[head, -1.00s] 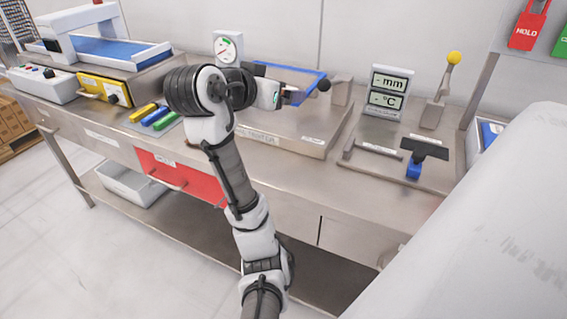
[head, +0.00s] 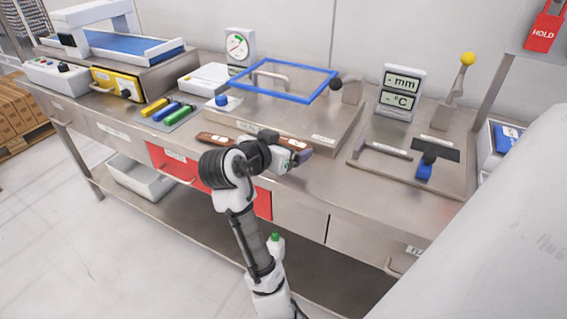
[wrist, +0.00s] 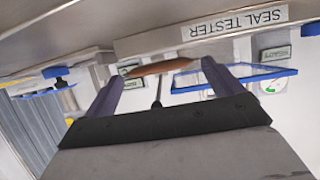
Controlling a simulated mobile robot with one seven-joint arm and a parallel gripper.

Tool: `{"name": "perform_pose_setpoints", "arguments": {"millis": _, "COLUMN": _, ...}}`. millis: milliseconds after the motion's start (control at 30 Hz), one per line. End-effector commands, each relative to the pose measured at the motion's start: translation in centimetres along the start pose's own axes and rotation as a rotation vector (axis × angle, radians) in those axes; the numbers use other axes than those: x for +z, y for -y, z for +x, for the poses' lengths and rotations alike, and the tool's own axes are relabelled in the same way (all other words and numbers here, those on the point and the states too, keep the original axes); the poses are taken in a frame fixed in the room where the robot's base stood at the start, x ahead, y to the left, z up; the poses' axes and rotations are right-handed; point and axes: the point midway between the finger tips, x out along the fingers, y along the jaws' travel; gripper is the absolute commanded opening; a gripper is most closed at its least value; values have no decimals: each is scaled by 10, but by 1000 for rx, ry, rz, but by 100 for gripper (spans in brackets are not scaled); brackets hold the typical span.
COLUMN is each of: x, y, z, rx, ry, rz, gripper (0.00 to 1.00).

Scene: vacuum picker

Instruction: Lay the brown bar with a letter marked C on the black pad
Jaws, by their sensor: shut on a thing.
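A brown bar (head: 216,138) lies along the front of the steel seal tester, with no letter readable on it. More brown (head: 293,144) shows just behind my gripper (head: 302,157). In the wrist view, a brown bar (wrist: 160,67) sits between the two purple fingers of my gripper (wrist: 163,85), which is shut on it. Its lettering is not visible.
The seal tester (head: 335,140) with its blue frame (head: 290,82) and a black knob (head: 336,84) stands behind my gripper. A mm/°C display (head: 400,92) and a yellow-knobbed lever (head: 466,60) stand at the right. The bench front before the tester is mostly clear.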

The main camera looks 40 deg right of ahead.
Motion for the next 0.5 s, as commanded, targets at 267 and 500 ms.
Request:
{"name": "perform_pose_setpoints", "arguments": {"millis": 267, "x": 30, "y": -1, "z": 12, "rx": 2, "ry": 4, "rz": -1, "gripper": 70}}
{"name": "perform_pose_setpoints", "arguments": {"millis": 500, "x": 47, "y": 0, "z": 20, "rx": 0, "ry": -1, "rz": 0, "gripper": 70}}
